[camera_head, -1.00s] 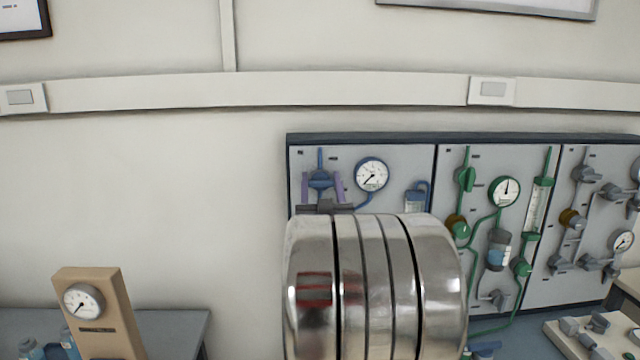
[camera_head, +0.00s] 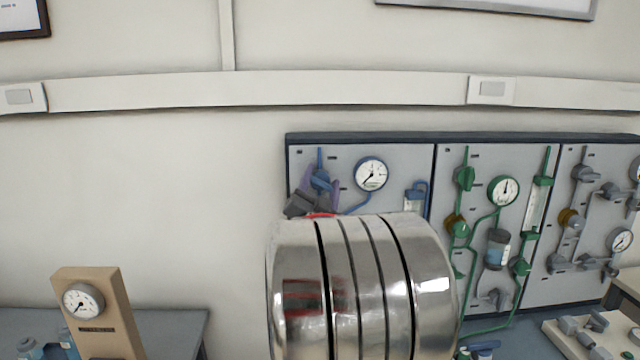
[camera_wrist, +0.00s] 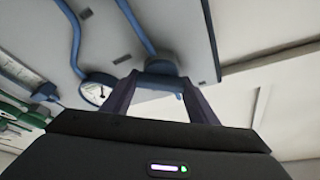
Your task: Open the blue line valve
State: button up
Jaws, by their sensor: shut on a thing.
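The blue line valve (camera_head: 321,177) is on the left panel, on a blue vertical pipe, left of a round white gauge. My gripper (camera_head: 322,184) has its purple fingers on either side of the valve handle and is shut on it. The gripper is tilted in the head view. In the wrist view, the blue valve (camera_wrist: 160,76) lies between the two fingers of my gripper (camera_wrist: 160,84). My shiny arm link hides the lower part of the left panel.
The white gauge (camera_head: 371,174) sits close to the right of the valve. A green-piped panel (camera_head: 470,290) and a grey-piped panel adjoin on the right. A tan gauge stand (camera_head: 97,320) is on the bench at lower left. The wall left of the panels is clear.

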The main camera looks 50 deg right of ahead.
jog(key=m+g, duration=0.1)
jog(key=m, duration=0.2)
jog(key=m+g, duration=0.2)
jog(key=m, duration=0.2)
jog(key=shift+s+d, duration=0.1)
jog(key=shift+s, duration=0.05)
jog(key=m, duration=0.2)
jog(key=m+g+y, duration=0.1)
jog(key=m, duration=0.1)
jog(key=m+y, duration=0.1)
jog(key=m, duration=0.1)
jog(key=shift+f+g, duration=0.3)
jog(key=shift+s+d, duration=0.1)
jog(key=shift+f, duration=0.1)
jog(key=o, duration=1)
jog(key=shift+o, duration=0.2)
jog(key=shift+a, duration=0.2)
